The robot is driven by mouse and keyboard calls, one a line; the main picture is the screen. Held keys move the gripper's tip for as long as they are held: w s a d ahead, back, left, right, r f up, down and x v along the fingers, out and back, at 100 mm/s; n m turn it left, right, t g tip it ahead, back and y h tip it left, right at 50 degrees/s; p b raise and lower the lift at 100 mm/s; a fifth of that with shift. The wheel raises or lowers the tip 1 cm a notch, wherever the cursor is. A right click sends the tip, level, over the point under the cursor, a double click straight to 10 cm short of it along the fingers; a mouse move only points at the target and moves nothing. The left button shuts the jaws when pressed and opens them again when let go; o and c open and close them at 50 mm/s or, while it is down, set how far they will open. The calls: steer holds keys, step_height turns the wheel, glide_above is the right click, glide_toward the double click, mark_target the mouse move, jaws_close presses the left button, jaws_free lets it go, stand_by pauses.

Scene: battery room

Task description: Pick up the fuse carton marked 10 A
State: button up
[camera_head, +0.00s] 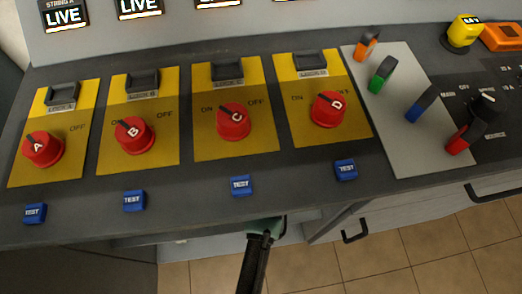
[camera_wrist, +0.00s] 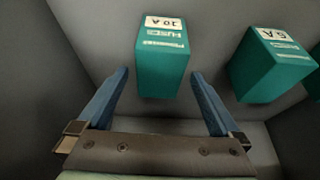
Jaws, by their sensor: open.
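The fuse carton marked 10 A (camera_wrist: 163,68) is a teal box with a white label, seen in the wrist view at the upper middle. It stands ahead of my gripper (camera_wrist: 158,82), roughly between the lines of its two blue fingers. The fingers are apart, one on each side of the carton's near end, and I see no contact. In the head view only a dark part of my arm shows at the bottom, partly below the counter edge; the carton is hidden there.
Grey walls surround the cartons. In the head view, a dark counter (camera_head: 190,208) carries red knobs, blue TEST buttons (camera_head: 241,185) and a grey plate (camera_head: 405,125) with coloured pieces.

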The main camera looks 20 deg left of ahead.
steer(key=b+x, duration=0.2)
steer(key=x, duration=0.3)
steer(key=shift+w, duration=0.1)
jaws_close()
stand_by(0.3)
